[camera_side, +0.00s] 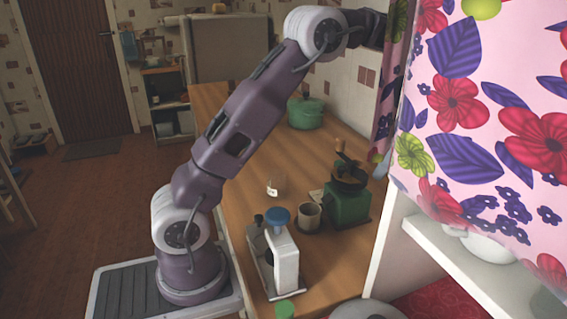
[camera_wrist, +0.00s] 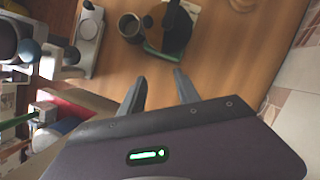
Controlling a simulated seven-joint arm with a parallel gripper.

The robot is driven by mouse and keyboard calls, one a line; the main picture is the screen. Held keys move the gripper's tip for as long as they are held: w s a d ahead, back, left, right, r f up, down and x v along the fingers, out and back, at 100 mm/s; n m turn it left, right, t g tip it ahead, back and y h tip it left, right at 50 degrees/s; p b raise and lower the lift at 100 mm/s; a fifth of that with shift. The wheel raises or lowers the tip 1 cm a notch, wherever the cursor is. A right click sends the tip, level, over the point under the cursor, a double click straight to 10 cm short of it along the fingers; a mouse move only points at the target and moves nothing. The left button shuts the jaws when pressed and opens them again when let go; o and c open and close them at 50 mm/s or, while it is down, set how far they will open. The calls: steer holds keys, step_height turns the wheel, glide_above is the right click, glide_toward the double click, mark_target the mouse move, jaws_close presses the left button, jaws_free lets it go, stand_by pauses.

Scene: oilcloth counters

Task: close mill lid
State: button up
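The mill is a green box (camera_side: 348,204) with a dark round top (camera_side: 349,178) and a wooden-knobbed crank (camera_side: 340,147), standing on the wooden counter by the wall. In the wrist view its dark top (camera_wrist: 168,28) hides most of the green body (camera_wrist: 157,52). I cannot clearly make out the lid or its position. My gripper (camera_wrist: 159,74) is open and empty, its two dark fingers apart and pointing toward the mill. In the side view my gripper is hidden behind the flowered curtain.
A dark cup (camera_side: 308,217) stands left of the mill, near a white appliance with a blue top (camera_side: 285,262). The flowered curtain (camera_side: 480,110) hangs at right. Counter between them is clear.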

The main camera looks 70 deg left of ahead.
steer(key=v, duration=0.8)
steer(key=s+a+r+n+t+h, duration=0.1)
steer(key=s+a+r+n+h, duration=0.25)
steer(key=s, duration=0.45)
steer(key=s+a+r+n+t+h, duration=0.2)
steer(key=s+a+n, duration=0.3)
steer(key=s, duration=0.3)
steer(key=s+a+r+n+t+h, duration=0.1)
steer(key=s+a+r+n+h, duration=0.3)
steer(key=s, duration=0.4)
steer(key=s+d+f+y, duration=0.1)
steer(key=d+f, duration=0.3)
steer(key=d, duration=0.4)
steer(key=s+d+f+t+y, duration=0.1)
steer(key=d+f+y, duration=0.3)
steer(key=d, duration=0.4)
steer(key=shift+s+d+f+t, duration=0.2)
steer(key=shift+s+f+t, duration=0.1)
steer(key=shift+s+f, duration=0.3)
steer(key=shift+r, duration=0.1)
